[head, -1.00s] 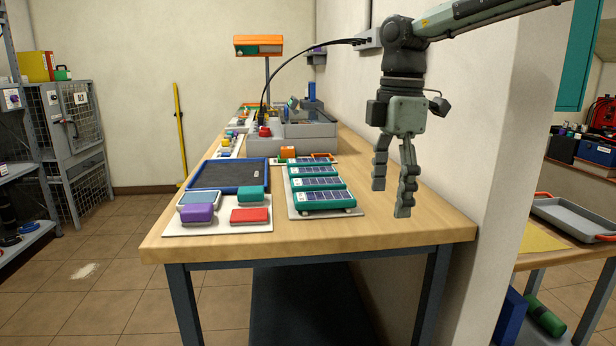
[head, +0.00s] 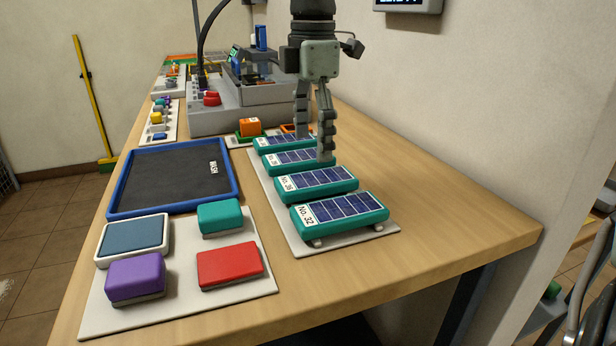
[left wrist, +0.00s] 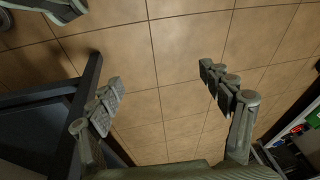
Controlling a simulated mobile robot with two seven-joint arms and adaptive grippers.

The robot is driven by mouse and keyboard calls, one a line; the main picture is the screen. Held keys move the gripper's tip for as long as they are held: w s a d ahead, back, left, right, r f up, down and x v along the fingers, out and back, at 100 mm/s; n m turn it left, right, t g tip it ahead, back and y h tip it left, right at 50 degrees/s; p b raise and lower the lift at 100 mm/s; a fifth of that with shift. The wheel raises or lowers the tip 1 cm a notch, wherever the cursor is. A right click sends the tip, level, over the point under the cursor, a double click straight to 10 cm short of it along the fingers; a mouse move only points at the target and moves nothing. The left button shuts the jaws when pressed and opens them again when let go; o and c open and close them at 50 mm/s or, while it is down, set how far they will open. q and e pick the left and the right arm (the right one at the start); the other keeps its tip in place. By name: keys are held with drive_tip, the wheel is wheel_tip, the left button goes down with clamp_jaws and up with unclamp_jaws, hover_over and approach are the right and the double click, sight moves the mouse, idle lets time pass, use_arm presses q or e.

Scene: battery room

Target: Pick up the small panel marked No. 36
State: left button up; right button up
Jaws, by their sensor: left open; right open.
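Several teal panels with blue solar cells stand in a row on a grey board (head: 385,231). The nearest panel (head: 340,213) reads No. 32. The label of the second panel (head: 318,184) looks like No. 36, but is small. The two farther panels, third (head: 300,161) and fourth (head: 270,143), have labels too small to read surely. My right gripper (head: 314,147) is open and empty, pointing down over the far part of the row and partly covering those two panels. My left gripper (left wrist: 160,76) is open and empty above the tiled floor.
A blue-rimmed dark tray (head: 112,190) lies left of the panels. A white board (head: 190,303) in front holds coloured blocks. A grey machine (head: 225,121) and an orange block (head: 250,126) stand behind. Bare tabletop (head: 440,200) lies right of the row, beside the wall.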

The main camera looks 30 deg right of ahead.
sight(313, 178)
drive_tip(key=f, duration=0.6)
drive_tip(key=shift+s+a+p, duration=0.15)
drive_tip(key=shift+s+p, duration=0.25)
use_arm(q)
drive_tip(key=shift+s+f, duration=0.15)
drive_tip(key=shift+f, duration=0.35)
drive_tip(key=shift+s+f, duration=0.15)
drive_tip(key=shift+f, duration=0.35)
use_arm(e)
drive_tip(key=shift+c, duration=0.6)
drive_tip(key=c, duration=1.2)
drive_tip(key=shift+c, duration=0.2)
